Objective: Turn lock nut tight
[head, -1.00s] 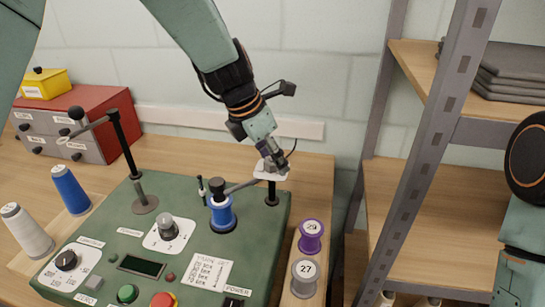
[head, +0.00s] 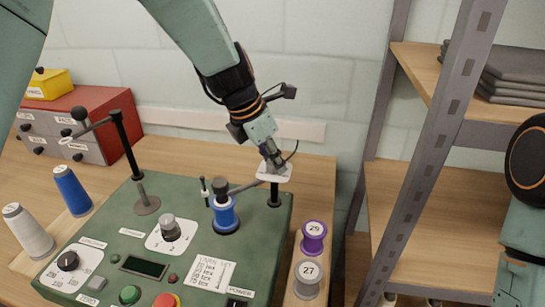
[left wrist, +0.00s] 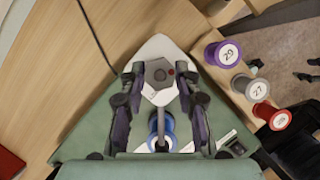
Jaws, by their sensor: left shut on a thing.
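My left gripper (head: 273,163) reaches down to the top of a short dark post (head: 273,193) at the back right corner of the green machine (head: 110,215). A pale plate (head: 287,176) shows around its fingertips. In the left wrist view, the gripper (left wrist: 160,82) has its fingers on either side of a small grey nut-like piece (left wrist: 160,75), shut on it; this looks like the lock nut. The fingers hide it in the head view. A thin arm (head: 244,187) runs from the post to the blue spool (head: 223,215).
A purple spool (head: 314,238) and a grey spool (head: 308,280) stand on a ledge right of the machine; a red spool (left wrist: 280,119) shows in the left wrist view. A metal shelf post (head: 430,150) stands right. Blue (head: 70,190) and white (head: 27,232) cones stand left.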

